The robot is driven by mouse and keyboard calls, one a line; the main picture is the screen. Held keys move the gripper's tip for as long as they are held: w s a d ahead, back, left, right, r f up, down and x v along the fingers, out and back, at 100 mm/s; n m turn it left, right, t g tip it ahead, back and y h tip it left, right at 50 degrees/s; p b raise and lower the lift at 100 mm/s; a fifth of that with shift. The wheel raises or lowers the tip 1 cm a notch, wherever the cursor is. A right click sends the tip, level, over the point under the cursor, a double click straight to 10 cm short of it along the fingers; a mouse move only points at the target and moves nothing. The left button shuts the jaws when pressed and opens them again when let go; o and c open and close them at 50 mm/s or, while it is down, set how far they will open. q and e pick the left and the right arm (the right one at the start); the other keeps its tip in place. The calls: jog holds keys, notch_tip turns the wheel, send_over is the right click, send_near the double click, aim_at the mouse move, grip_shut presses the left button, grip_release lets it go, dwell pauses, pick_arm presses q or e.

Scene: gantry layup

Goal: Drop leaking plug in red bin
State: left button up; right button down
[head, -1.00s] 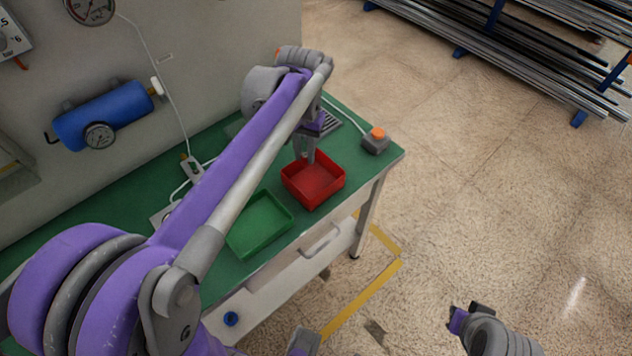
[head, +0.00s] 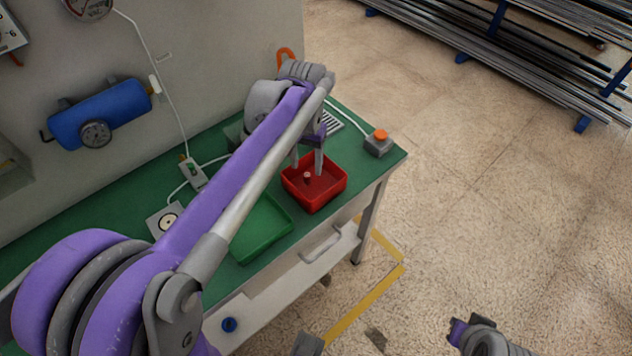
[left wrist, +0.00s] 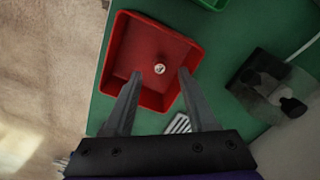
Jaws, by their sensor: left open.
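The red bin (head: 328,196) stands on the green workbench, near its right end. A small pinkish plug (head: 307,175) is inside the red bin; in the left wrist view the plug (left wrist: 159,69) shows as a small round light piece over the bin's floor. I cannot tell whether it rests on the floor or is still falling. My left gripper (head: 308,170) is open above the red bin, its fingers apart and the plug clear of them. In the left wrist view the fingers of my left gripper (left wrist: 158,75) reach over the rim of the red bin (left wrist: 118,52). My right gripper (head: 457,328) is low at the right, away from the bench.
A green tray (head: 262,252) stands left of the red bin. A grey box with an orange button (head: 378,143) sits at the bench's right corner. A blue cylinder with a gauge (head: 100,113) hangs on the wall panel.

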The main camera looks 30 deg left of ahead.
pick_arm(q)
jog(key=shift+r, duration=0.1)
notch_tip(320, 180, up, 11)
jog(key=p, duration=0.1)
jog(key=shift+f, duration=0.2)
pick_arm(e)
jog(key=shift+w+r, duration=0.1)
jog(key=shift+r, duration=0.45)
